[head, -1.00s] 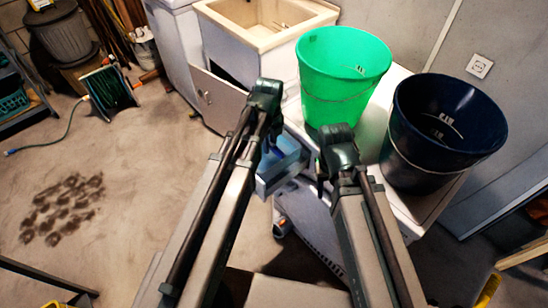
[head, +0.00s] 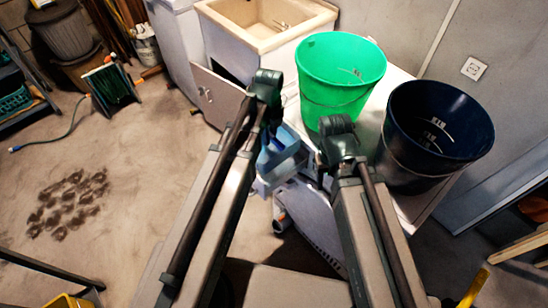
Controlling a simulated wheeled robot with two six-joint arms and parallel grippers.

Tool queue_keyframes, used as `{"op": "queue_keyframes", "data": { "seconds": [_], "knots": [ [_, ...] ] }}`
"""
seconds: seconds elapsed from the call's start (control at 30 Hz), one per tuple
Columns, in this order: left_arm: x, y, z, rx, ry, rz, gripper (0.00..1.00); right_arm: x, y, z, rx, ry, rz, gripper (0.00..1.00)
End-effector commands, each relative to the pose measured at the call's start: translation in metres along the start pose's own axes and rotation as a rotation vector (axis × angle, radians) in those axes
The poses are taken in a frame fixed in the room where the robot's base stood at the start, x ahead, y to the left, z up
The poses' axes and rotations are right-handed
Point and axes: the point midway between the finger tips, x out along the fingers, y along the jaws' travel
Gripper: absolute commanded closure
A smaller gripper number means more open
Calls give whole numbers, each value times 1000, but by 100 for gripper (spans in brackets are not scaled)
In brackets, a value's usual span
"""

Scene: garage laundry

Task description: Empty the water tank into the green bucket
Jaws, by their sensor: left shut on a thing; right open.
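The green bucket (head: 340,85) stands upright on a white surface, right of the sink. The water tank (head: 283,158) is a small translucent blue container, in the air between my two arms and below and left of the bucket in the picture. My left gripper (head: 268,146) is shut on it at its left side; the fingers are largely hidden by my arm. The tank looks tilted, and its contents cannot be made out. My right gripper (head: 322,168) is open and apart from the tank, mostly hidden behind my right arm.
A dark blue bucket (head: 436,130) stands right of the green one on the white surface (head: 412,208). A pale appliance (head: 308,222) with a wheel is below the tank. A beige sink (head: 262,28) is behind.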

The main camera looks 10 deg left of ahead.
Motion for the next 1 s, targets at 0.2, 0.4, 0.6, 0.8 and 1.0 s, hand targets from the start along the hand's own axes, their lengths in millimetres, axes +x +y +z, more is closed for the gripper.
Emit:
{"op": "queue_keyframes", "data": {
  "seconds": [0.2, 0.4, 0.6, 0.8, 1.0],
  "knots": [
    [-15, 0, 0, 0, 0, 0, 100, -14, 1, 1, 0, 0, 0, 50],
    [-25, 0, 0, 0, 0, 0, 100, -25, 2, 1, 0, 0, 0, 50],
    [-35, 0, 0, 0, 0, 0, 100, -35, 3, 2, 0, 0, 0, 50],
    [-40, 0, 0, 0, 0, 0, 100, -40, 4, 2, 0, 0, 0, 50],
    [-40, 0, 0, 0, 0, 0, 100, -39, 4, 2, 0, 0, 0, 50]
  ]
}}
